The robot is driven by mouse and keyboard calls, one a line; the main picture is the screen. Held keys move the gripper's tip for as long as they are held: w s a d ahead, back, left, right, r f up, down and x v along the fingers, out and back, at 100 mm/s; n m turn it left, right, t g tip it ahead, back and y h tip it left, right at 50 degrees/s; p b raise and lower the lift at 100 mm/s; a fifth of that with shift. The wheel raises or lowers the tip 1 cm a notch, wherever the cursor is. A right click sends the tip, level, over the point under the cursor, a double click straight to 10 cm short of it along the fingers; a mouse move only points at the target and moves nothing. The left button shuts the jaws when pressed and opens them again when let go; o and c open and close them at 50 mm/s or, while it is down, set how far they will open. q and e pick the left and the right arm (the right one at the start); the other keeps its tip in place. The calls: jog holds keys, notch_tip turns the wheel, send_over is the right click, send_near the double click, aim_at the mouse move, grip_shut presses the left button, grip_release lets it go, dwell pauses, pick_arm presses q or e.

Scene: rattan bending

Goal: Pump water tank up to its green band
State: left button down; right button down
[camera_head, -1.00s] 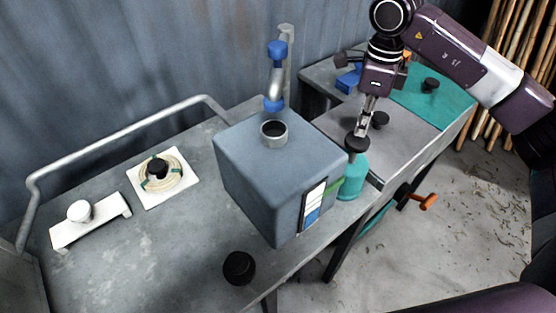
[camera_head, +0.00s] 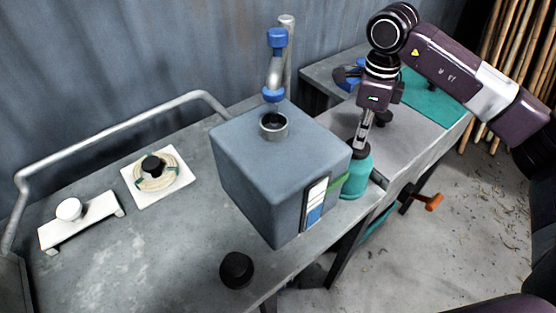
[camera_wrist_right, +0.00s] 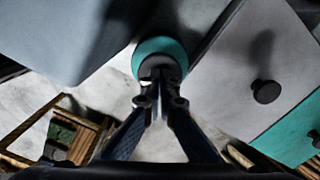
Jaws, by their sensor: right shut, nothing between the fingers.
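The water tank (camera_head: 258,160) is a grey-blue box with a round open collar on top. In the right wrist view the shut fingertips (camera_wrist_right: 158,78) overlap the knob above the teal pump (camera_wrist_right: 160,48).
A blue-jointed pipe (camera_head: 275,65) rises behind the tank. A black knob (camera_head: 237,270) sits in front on the bench, and a coiled ring on a white plate (camera_head: 158,180) lies left. A grey plate (camera_head: 415,135) and teal mat (camera_head: 436,98) lie right; an orange handle (camera_head: 430,202) projects below.

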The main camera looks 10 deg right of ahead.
jog(key=shift+s+f, duration=0.1)
jog(key=shift+f, duration=0.5)
notch_tip(320, 180, up, 7)
jog(key=p, duration=0.4)
jog(key=shift+f+b, duration=2.6)
jog(key=shift+f, duration=0.8)
jog(key=shift+r+p, duration=2.15)
jog(key=shift+r, duration=1.2)
jog(key=shift+f, duration=0.1)
jog(key=shift+f+b, duration=2.4)
jog(key=shift+f, duration=0.85)
jog(key=shift+r+p, duration=2.1)
jog(key=shift+r, duration=1.25)
